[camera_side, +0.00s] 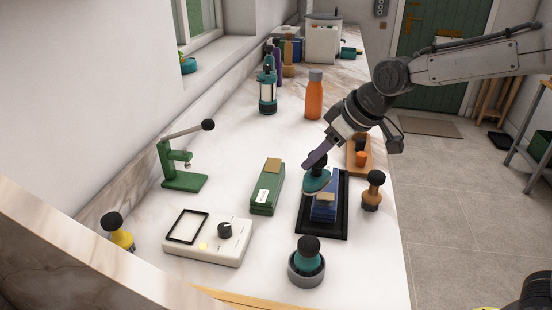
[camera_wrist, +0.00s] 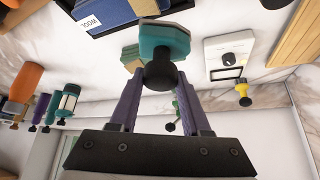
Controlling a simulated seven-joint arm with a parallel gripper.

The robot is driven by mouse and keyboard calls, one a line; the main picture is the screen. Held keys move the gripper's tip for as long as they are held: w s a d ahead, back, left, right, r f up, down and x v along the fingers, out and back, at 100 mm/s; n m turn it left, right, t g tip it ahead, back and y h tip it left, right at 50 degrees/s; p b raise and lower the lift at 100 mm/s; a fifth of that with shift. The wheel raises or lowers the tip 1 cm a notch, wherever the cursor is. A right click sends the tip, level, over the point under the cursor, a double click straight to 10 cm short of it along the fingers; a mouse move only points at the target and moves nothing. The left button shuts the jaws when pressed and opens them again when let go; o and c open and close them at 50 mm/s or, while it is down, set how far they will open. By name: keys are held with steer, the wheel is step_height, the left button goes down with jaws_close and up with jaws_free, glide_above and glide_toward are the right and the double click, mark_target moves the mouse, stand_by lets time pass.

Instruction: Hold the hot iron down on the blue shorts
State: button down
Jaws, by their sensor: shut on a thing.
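The iron is a teal plate (camera_side: 316,181) with a black round knob. My gripper (camera_side: 319,155) is shut on the knob with its purple fingers, and the knob also shows between them in the wrist view (camera_wrist: 161,72). The blue shorts look like a flat blue bundle with a tan patch (camera_side: 322,209), lying on a black tray (camera_side: 310,228). The iron is at the far left part of the blue bundle and hides some of it. In the wrist view the teal plate (camera_wrist: 165,37) overlaps the blue bundle (camera_wrist: 112,12). I cannot tell whether they touch.
A green bundle (camera_side: 266,190) lies left of the tray. A white dial box (camera_side: 208,240) and a teal knobbed tool in a grey ring (camera_side: 306,264) are nearer. An orange knobbed tool (camera_side: 373,191) stands right. A green lever stand (camera_side: 184,166) is left, an orange bottle (camera_side: 314,97) behind.

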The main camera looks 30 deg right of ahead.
steer(key=shift+m, duration=0.5)
steer(key=shift+d+f, duration=1.95)
steer(key=shift+f, duration=0.1)
steer(key=shift+s+f+h, duration=0.1)
steer(key=shift+f+h, duration=0.2)
steer(key=shift+f, duration=0.7)
stand_by(4.4)
